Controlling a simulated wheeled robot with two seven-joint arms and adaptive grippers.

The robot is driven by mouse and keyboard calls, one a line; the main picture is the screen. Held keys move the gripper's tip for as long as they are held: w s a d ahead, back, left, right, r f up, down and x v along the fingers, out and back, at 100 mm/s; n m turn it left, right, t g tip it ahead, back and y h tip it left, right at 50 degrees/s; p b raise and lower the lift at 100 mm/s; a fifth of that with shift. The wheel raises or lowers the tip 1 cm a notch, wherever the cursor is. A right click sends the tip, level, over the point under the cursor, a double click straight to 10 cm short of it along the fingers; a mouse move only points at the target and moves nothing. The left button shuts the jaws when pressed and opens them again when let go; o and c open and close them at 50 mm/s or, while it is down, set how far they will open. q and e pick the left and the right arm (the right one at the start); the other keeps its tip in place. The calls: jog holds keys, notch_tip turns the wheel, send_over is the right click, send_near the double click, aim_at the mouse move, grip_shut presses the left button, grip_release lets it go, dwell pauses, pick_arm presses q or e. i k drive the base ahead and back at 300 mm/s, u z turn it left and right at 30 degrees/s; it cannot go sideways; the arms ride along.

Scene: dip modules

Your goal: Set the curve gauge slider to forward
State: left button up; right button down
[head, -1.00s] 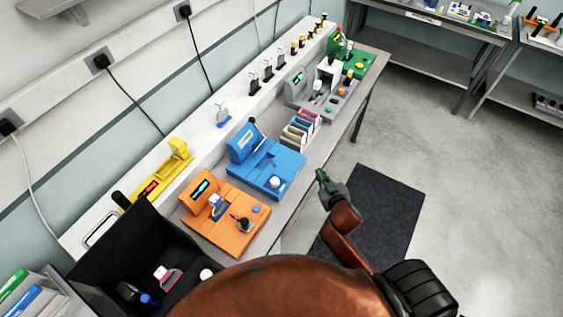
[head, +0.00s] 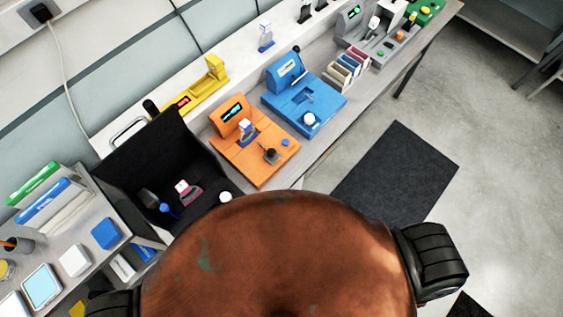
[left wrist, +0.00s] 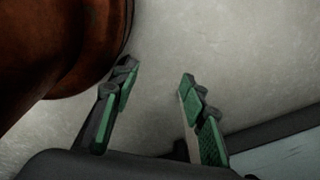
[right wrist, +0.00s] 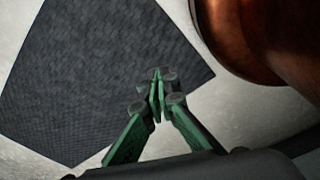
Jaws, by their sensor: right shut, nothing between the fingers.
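Several modules stand on the bench in the head view: an orange one (head: 255,160) with a lit display and a black knob, a blue one (head: 305,100) with a white knob, and a grey one (head: 362,35). I cannot tell which carries the curve gauge, and no slider is clearly readable. My left gripper (left wrist: 158,75) is open and empty in the left wrist view, over bare floor. My right gripper (right wrist: 157,82) is shut and empty in the right wrist view, above the dark mat. Neither gripper shows in the head view, and both are away from the modules.
A black bin (head: 130,165) with small items stands left of the orange module. A yellow device (head: 207,87) sits on the rear ledge. A shelf unit (head: 75,240) with boxes is at lower left. The dark floor mat (head: 400,170) and open floor lie right of the bench.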

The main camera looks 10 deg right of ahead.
aim_at(271, 156)
jog(key=k, duration=1)
jog(key=u, duration=0.85)
jog(key=i, duration=0.75)
jog(key=z, duration=1.5)
